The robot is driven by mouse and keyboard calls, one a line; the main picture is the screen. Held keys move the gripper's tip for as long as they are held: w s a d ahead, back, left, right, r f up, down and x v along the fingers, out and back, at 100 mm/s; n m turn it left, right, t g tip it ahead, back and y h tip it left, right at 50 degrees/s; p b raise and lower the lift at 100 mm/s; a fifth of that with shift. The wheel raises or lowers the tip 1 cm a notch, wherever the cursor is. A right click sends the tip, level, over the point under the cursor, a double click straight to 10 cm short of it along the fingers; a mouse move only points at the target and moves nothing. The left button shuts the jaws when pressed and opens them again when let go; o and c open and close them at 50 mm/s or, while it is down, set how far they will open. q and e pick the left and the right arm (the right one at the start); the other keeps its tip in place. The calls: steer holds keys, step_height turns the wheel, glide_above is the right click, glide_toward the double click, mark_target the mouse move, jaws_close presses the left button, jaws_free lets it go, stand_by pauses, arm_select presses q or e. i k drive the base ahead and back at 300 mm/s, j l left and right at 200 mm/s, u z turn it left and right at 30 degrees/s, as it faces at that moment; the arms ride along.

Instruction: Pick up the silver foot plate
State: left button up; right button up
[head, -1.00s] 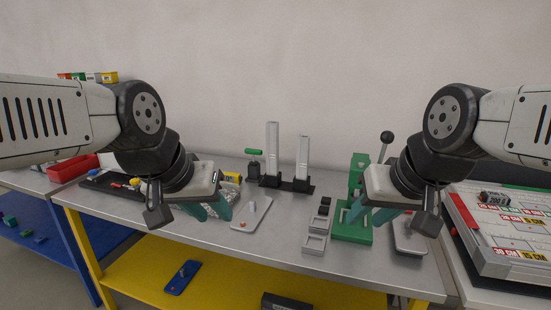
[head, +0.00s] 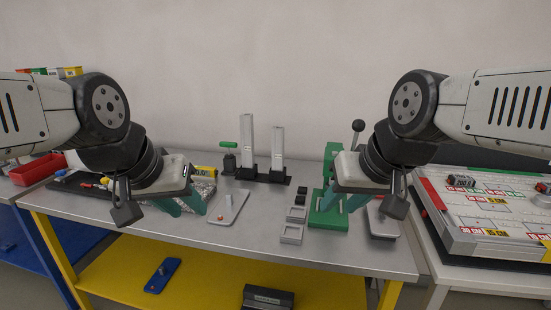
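A flat silver plate (head: 229,207) with a small upright peg and an orange spot lies on the grey table, left of the middle. A second silver-grey plate (head: 383,224) lies at the right, partly hidden by my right gripper. I cannot tell for certain which one is the foot plate. My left gripper (head: 187,206) has its teal fingers apart, with nothing seen between them, just left of the first plate. My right gripper (head: 342,201) also has its teal fingers apart, in front of the green fixture (head: 326,220) and left of the second plate.
Two upright silver bars (head: 249,140) stand on a black base at the back. Small grey trays (head: 291,234) sit mid-table. A board case (head: 485,228) stands at the right, a red bin (head: 38,170) at the left. A blue plate (head: 162,276) lies on the yellow shelf below.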

mark_target(226, 211)
steer(key=i+j+u, duration=0.15)
steer(key=i, duration=0.3)
steer(key=i+u, duration=0.1)
steer(key=i, duration=0.35)
steer(key=j, duration=0.05)
